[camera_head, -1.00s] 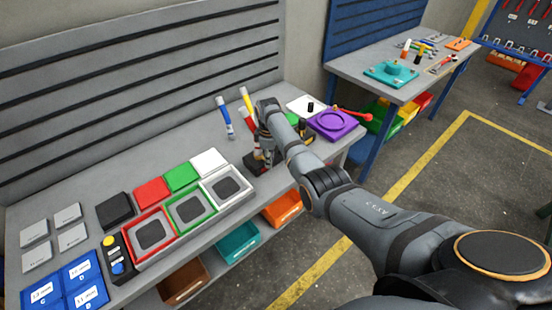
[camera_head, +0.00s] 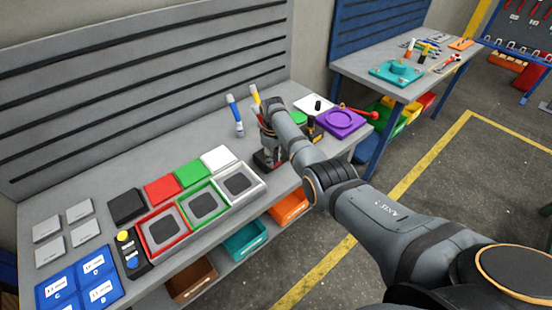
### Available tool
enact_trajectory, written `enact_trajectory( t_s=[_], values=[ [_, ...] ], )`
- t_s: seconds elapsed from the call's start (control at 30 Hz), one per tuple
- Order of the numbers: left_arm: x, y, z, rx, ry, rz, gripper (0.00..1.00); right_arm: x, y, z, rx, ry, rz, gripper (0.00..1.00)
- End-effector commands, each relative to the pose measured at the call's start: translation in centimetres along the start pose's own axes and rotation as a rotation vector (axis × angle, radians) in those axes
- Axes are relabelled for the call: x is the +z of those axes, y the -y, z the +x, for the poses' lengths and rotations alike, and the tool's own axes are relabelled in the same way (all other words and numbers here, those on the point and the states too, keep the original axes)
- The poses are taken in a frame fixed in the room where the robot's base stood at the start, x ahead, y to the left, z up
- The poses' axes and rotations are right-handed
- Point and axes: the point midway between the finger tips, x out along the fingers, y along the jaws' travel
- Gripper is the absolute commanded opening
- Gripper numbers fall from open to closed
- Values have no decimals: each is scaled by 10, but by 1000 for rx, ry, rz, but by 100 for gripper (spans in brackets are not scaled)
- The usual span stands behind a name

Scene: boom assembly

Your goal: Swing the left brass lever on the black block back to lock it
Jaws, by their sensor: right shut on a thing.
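The black block (camera_head: 312,127) stands near the front edge of the grey bench, and my right arm covers much of it. A dark part with some brass colour shows right of the arm. My left gripper is not in view.
Blue (camera_head: 235,115) and yellow (camera_head: 255,100) upright tools stand behind the gripper. A purple tray (camera_head: 341,121) is right of the arm, with a red tool (camera_head: 358,112) beside it. Framed trays (camera_head: 204,206) and coloured tiles lie to the left. Bins hang below the bench edge.

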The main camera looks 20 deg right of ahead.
Motion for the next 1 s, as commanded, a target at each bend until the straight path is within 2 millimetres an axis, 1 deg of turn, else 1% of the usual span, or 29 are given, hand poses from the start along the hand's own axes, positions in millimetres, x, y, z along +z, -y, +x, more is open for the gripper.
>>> enact_trajectory(
  t_s=[0.03, 0.6, 1.0],
  values=[
    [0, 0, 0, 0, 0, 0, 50, -3, 6, 0, -8, -4, 15, 0],
    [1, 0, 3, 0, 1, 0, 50, -15, 15, 0, -5, -7, 268, 0],
    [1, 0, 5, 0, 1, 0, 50, -19, 16, -2, -3, -10, 347, 0]
  ],
)
